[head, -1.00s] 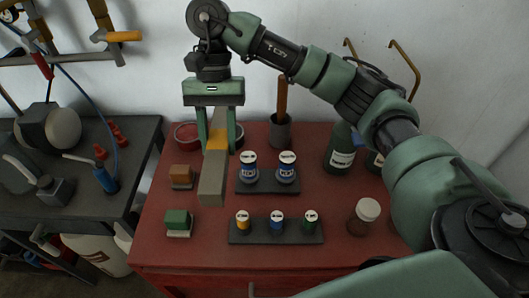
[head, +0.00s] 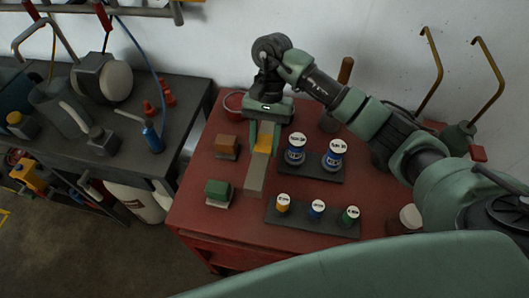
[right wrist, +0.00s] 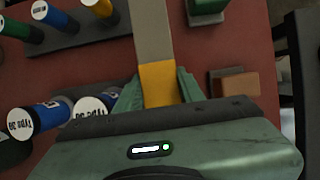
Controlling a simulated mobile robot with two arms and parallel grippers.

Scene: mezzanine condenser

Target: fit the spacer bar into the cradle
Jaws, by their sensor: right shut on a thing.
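The spacer bar is a grey bar (head: 255,178) with a yellow-orange band. My right gripper (head: 264,140) is shut on it at the band, and the bar points toward the front of the red table. It also shows in the right wrist view (right wrist: 154,35), with the band between the fingers (right wrist: 158,88). The bar lies between the brown and green blocks on its left and the dark racks on its right; whether it touches the table I cannot tell. I cannot make out which thing is the cradle. My left gripper is not in view.
A brown block (head: 228,143) and a green block (head: 218,189) stand left on the red table (head: 190,205). A rack (head: 315,172) holds two blue-labelled cylinders; a front rack (head: 335,227) holds three smaller ones. A jar (head: 410,217) stands at right.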

